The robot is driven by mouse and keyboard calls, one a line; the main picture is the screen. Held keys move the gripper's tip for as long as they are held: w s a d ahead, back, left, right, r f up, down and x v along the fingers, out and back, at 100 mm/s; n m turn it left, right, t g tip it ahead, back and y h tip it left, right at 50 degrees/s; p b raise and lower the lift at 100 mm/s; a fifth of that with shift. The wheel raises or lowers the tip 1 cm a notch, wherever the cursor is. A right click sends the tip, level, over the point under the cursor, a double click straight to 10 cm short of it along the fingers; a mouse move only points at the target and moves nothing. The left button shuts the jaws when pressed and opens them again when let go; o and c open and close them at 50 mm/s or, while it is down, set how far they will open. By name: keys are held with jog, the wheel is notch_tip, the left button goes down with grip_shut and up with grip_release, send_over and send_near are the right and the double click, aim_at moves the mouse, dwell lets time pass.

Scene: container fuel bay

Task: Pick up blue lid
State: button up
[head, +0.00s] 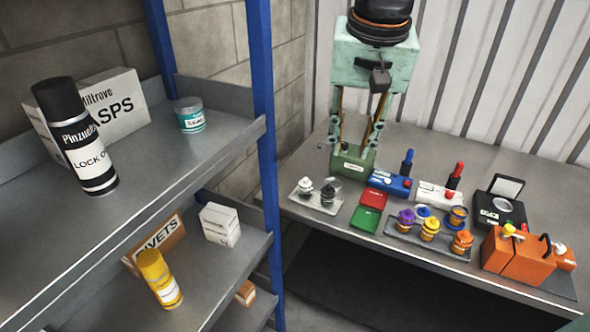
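A small round blue lid (424,211) shows among the jars on the grey tray (398,236) on the workbench. It is partly hidden by the yellow-topped jar (430,228) in front of it. A purple-topped jar (406,218) stands to its left. I cannot tell whether the blue lid sits on a jar or lies on the tray. My gripper is not in view.
Behind the tray are a blue box (390,184) and a white box (437,192). An orange case (518,257) and a black device (500,208) stand right. A green machine (372,60) stands at the back. Shelving (263,130) with cans and boxes fills the left.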

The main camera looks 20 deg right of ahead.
jog(key=w+d+f+m+g+p, duration=0.1)
jog(key=w+d+f+m, duration=0.15)
jog(key=d, duration=0.35)
jog(key=w+d+f+m+p, duration=0.1)
jog(key=w+d+f, duration=0.15)
jog(key=d, duration=0.25)
jog(key=s+d+f+m+p, duration=0.1)
jog(key=d+f+m, duration=0.2)
jog(key=d, duration=0.6)
jog(key=d+f+m+g+p, duration=0.1)
jog(key=d+f+m+p, duration=0.1)
jog(key=d+f, duration=0.6)
jog(key=s+d+f+m+y+p, duration=0.1)
jog(key=d+f+m, duration=0.3)
jog(key=d, duration=0.6)
notch_tip(320, 180, down, 2)
jog(key=shift+s+f+g+p, duration=0.15)
jog(key=shift+s+g+p, duration=0.2)
jog(key=shift+p, duration=0.4)
jog(key=shift+a, duration=0.1)
send_over(425, 208)
jog(key=shift+w+f, duration=0.1)
jog(key=shift+f, duration=4.2)
jog(key=shift+f, duration=0.2)
jog(key=shift+f+p, duration=0.4)
jog(key=shift+f, duration=2)
jog(key=shift+c, duration=0.7)
